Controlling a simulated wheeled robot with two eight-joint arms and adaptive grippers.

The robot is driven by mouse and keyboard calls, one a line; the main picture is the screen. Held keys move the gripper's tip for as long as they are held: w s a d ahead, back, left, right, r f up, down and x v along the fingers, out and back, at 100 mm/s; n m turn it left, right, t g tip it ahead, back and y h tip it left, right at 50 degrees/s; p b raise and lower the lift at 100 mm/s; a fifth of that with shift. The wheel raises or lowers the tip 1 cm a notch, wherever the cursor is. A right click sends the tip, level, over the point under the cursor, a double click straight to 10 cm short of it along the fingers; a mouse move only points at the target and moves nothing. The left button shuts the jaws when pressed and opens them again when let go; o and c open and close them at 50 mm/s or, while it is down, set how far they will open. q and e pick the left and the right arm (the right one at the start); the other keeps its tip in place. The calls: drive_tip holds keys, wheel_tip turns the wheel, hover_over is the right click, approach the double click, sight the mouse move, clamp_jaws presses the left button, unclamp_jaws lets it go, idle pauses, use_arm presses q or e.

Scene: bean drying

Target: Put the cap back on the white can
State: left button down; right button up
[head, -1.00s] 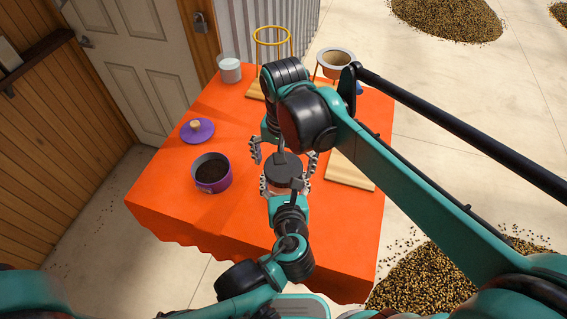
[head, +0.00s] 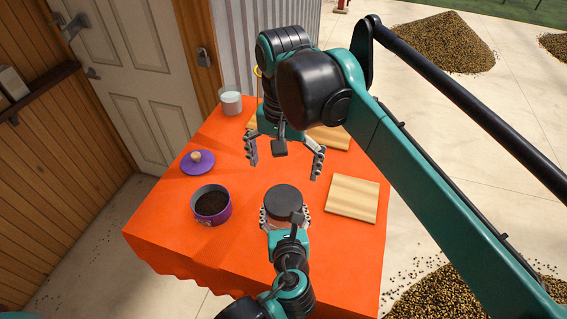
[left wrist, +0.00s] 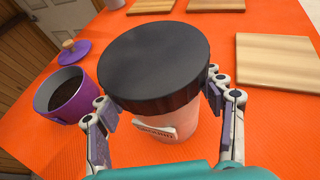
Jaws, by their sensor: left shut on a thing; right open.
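The white can (left wrist: 185,140) stands upright between the fingers of my left gripper (head: 285,217), which is shut on its sides. The black cap (left wrist: 155,62) sits level on top of the can and covers its mouth; in the head view it is a dark disc (head: 284,198). I cannot tell how tightly it is seated. My right gripper (head: 284,160) is open and empty, its fingers spread above and behind the cap, apart from it. Most of the can body is hidden in the head view by the cap and my left gripper.
A purple canister (head: 222,216) of dark grounds stands left on the orange table (head: 180,245), its purple lid (head: 191,167) behind it. A glass (head: 230,102) stands at the back. A wooden board (head: 353,190) lies right of the can. Open table lies between canister and can.

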idle(0.3)
use_arm(q)
drive_tip(key=shift+c, duration=0.9)
unclamp_jaws()
drive_tip(key=shift+r, duration=5)
